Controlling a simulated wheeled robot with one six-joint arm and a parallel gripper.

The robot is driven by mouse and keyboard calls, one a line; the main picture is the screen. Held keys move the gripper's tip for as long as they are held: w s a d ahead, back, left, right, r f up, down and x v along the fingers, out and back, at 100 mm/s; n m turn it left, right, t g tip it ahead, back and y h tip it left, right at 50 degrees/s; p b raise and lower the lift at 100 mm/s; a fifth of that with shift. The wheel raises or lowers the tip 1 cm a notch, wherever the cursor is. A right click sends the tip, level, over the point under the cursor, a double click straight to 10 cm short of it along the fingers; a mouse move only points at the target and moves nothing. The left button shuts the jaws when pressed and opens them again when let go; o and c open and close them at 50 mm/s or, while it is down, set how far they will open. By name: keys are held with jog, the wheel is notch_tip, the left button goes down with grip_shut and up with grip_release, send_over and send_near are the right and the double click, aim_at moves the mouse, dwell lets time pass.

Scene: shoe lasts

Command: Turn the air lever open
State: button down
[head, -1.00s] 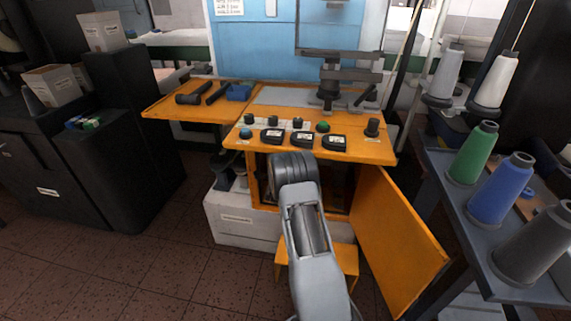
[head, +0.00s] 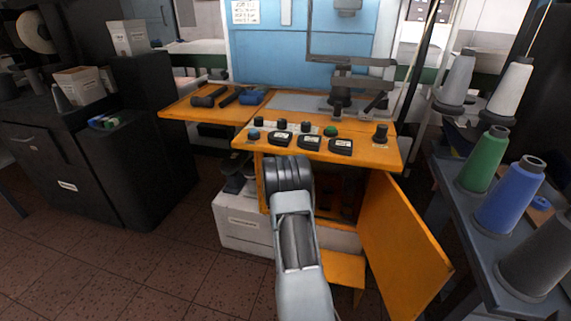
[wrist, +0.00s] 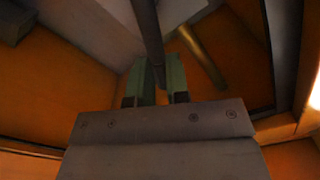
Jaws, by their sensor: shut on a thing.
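In the wrist view a dark rod-like lever (wrist: 147,30) comes down from the top edge to my gripper (wrist: 161,88). The two green-padded fingers are shut on its lower end. I take this rod to be the air lever; no label shows on it. In the head view my arm reaches down to the open front of the orange cabinet (head: 280,143), under its control panel. My gripper and the lever are hidden there behind my own arm.
A brass-coloured pipe (wrist: 203,57) runs close to the right of the fingers. Orange cabinet walls (wrist: 60,90) surround them. The open cabinet door (head: 402,245) stands to the right of my arm. A rack with thread cones (head: 510,198) stands farther right. Open floor (head: 150,265) lies to the left.

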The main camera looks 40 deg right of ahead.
jog(key=shift+w+a+r+n+p, duration=0.2)
jog(key=shift+w+n, duration=0.25)
jog(key=shift+n, duration=0.5)
jog(key=shift+w+a+r+n+p, duration=0.15)
jog(key=shift+w+a+n, duration=0.25)
jog(key=shift+n, duration=0.6)
jog(key=shift+w+a+r+n+p, duration=0.15)
jog(key=shift+w+n, duration=0.3)
jog(key=shift+n, duration=0.5)
jog(key=c, duration=1.1)
grip_release()
jog(key=shift+f, duration=0.1)
jog(key=shift+a, duration=0.1)
jog(key=p+v, duration=0.2)
jog(key=v, duration=1.1)
jog(key=shift+s+a, duration=0.2)
jog(key=shift+a, duration=0.1)
